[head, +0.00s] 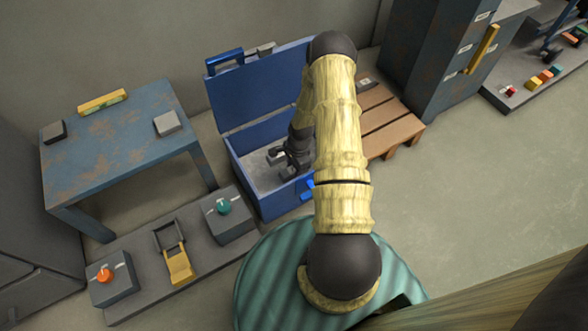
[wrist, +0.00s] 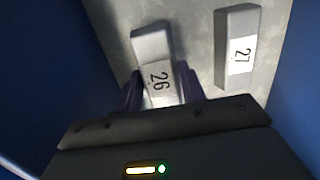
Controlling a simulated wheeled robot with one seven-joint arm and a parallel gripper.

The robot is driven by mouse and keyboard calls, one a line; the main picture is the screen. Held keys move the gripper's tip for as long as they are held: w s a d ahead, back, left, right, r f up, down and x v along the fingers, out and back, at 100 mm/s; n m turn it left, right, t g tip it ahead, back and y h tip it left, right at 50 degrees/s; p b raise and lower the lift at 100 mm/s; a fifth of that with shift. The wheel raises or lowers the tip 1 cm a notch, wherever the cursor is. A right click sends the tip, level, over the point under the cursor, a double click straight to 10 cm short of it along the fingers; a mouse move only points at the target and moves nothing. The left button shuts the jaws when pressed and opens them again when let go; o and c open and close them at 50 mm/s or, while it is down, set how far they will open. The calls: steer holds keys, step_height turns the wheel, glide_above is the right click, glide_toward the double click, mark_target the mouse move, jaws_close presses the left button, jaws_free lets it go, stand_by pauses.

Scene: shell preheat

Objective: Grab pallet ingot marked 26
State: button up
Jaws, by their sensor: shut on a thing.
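The ingot marked 26 (wrist: 152,46) is a pale grey bar with a white number label, between the two fingers of my gripper (wrist: 160,75) in the wrist view. My gripper is shut on it. In the head view my gripper (head: 280,157) is down inside the open blue chest (head: 262,205), over its grey floor. The ingot is hard to make out there. A second grey ingot, marked 27 (wrist: 237,50), lies to the right of it in the wrist view, apart from my fingers.
The chest's raised lid (head: 262,88) stands behind my gripper, and its walls are close around. A wooden pallet (head: 385,120) with a small grey block is to the right. A rusty blue table (head: 120,145) and a low grey platform (head: 150,285) are to the left.

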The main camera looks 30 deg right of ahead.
step_height(320, 180, up, 8)
steer(key=p, duration=0.3)
steer(key=shift+f+p, duration=0.25)
steer(key=shift+p, duration=0.15)
